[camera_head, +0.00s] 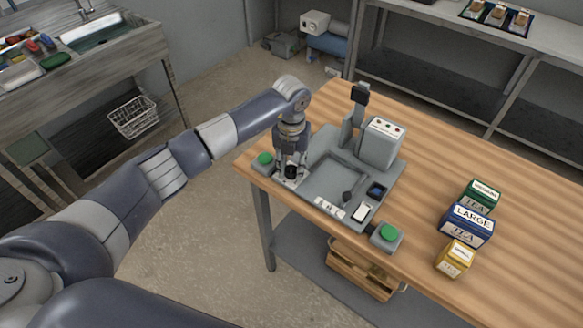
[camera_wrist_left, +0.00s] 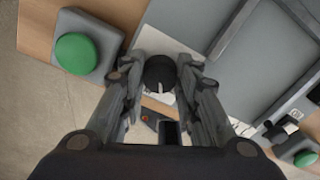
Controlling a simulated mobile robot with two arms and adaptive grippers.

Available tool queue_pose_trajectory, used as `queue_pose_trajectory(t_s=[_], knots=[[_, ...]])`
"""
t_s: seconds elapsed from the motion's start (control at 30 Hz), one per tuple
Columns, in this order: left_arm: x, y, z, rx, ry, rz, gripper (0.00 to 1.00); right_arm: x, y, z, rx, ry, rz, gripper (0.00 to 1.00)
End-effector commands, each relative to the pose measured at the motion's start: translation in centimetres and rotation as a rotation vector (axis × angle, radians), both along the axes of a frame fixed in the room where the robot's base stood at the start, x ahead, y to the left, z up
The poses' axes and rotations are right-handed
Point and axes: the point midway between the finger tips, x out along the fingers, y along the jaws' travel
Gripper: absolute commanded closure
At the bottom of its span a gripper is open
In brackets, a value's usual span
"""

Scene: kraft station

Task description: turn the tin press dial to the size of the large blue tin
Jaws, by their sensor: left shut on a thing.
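The tin press (camera_head: 325,188) is a grey machine at the table's front left edge. Its black dial (camera_wrist_left: 160,74) sits on a pale plate and has a white pointer mark. My left gripper (camera_wrist_left: 160,80) is shut on the dial, one finger on each side, pointing down at the press's left front corner; it also shows in the head view (camera_head: 291,172). In the head view the gripper mostly hides the dial. The large blue tin (camera_head: 467,226), labelled LARGE TEA, stands on the table right of the press. My right gripper is not in view.
A green tin (camera_head: 483,194) and a small yellow tin (camera_head: 455,258) stand beside the blue one. Green buttons (camera_head: 264,158) and (camera_head: 388,232) flank the press. A wooden crate (camera_head: 362,270) sits below the table. The tabletop's right side is clear.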

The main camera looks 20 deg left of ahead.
Motion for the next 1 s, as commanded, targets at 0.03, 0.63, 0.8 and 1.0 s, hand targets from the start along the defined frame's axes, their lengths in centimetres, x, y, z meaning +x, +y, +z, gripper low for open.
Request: queue_pose_trajectory(t_s=[0.03, 0.63, 0.8, 1.0], knots=[[0.08, 0.04, -0.04, 0.001, -0.003, 0.041, 0.94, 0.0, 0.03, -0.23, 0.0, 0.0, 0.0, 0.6], [0.05, 0.05, 0.03, 0.001, -0.002, 0.447, 0.94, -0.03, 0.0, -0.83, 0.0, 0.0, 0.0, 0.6], [0.05, 0.05, 0.04, 0.002, -0.002, 0.489, 0.94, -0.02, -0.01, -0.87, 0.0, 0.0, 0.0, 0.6], [0.05, 0.04, 0.06, 0.001, -0.002, 0.505, 0.94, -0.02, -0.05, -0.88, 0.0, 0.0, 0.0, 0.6]])
